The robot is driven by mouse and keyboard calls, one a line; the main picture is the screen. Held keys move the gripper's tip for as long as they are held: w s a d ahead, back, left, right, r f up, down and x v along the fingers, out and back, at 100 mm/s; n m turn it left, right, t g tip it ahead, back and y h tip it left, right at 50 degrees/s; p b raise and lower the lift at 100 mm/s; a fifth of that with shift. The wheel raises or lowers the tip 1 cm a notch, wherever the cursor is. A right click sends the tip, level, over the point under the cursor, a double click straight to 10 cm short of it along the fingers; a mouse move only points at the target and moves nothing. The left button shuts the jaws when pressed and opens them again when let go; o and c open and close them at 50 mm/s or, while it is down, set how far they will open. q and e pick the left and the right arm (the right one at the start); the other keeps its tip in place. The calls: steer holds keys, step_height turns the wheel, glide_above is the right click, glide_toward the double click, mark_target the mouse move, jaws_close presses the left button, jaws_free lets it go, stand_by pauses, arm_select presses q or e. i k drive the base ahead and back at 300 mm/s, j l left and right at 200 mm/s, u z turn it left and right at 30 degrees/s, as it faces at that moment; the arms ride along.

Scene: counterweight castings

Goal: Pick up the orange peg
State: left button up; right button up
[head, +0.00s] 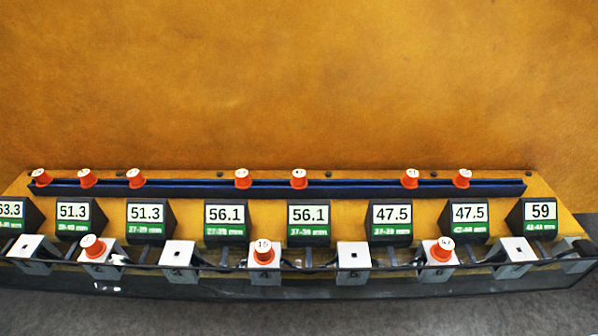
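Several orange pegs with white numbered tops are in the head view. One orange peg (92,248) sits on a pale block at the front left, another orange peg (263,252) on a block near the middle, and a third orange peg (441,251) on a block at the right. More orange pegs stand along the dark blue rail (335,190) behind, such as the peg (242,180) near the middle and the peg (462,179) at the right. The pictures do not single out one peg. Neither gripper is in view.
A row of dark display stands, such as the one reading 56.1 (308,215), runs between rail and blocks. Pale blocks without pegs include one (353,254) right of the middle. A dark bar (310,287) runs along the front. The wide orange-brown surface (300,80) behind is clear.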

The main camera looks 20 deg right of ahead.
mark_target(409, 181)
steer(key=i+j, duration=0.7)
